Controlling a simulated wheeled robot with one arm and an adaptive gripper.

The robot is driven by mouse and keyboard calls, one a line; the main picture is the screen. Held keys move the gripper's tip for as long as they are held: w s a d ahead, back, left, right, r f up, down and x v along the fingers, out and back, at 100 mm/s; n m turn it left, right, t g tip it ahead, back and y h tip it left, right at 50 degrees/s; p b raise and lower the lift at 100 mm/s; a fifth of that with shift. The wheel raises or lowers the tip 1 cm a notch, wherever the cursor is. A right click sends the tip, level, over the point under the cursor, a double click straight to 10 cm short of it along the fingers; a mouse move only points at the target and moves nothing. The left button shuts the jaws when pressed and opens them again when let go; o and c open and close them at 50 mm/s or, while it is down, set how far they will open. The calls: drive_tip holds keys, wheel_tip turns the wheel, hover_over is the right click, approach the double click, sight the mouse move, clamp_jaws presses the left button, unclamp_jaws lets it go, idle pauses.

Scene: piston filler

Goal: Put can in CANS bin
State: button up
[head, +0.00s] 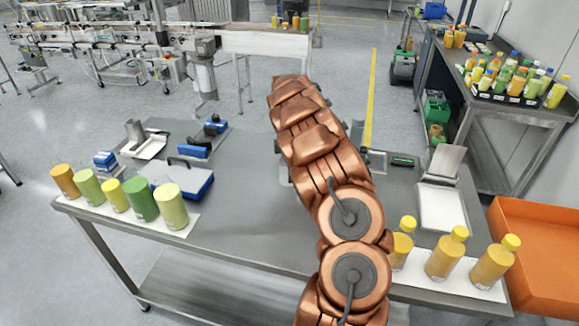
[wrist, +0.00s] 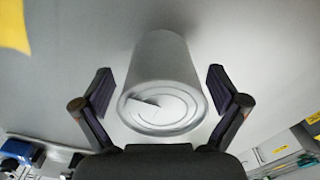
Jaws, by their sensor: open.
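In the wrist view a plain pale grey can (wrist: 160,62) stands between the two dark fingers of my gripper (wrist: 160,80), its ringed lid and tab facing the camera. Both fingers are spread, with a visible gap on each side of the can. In the head view my copper arm reaches over the grey table (head: 245,190) and hides the can and most of my gripper. No bin with a readable CANS label shows. An orange open bin (head: 545,225) stands at the right edge.
Several green and yellow containers (head: 140,198) stand at the table's front left, near blue-and-white devices (head: 185,178). Yellow-capped bottles (head: 445,254) stand at the front right, with a metal scoop-like piece (head: 445,162) behind. A side bench (head: 500,105) holds more bottles.

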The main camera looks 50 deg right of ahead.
drive_tip(key=shift+f, duration=0.1)
drive_tip(key=shift+c, duration=0.4)
drive_tip(key=c, duration=1.3)
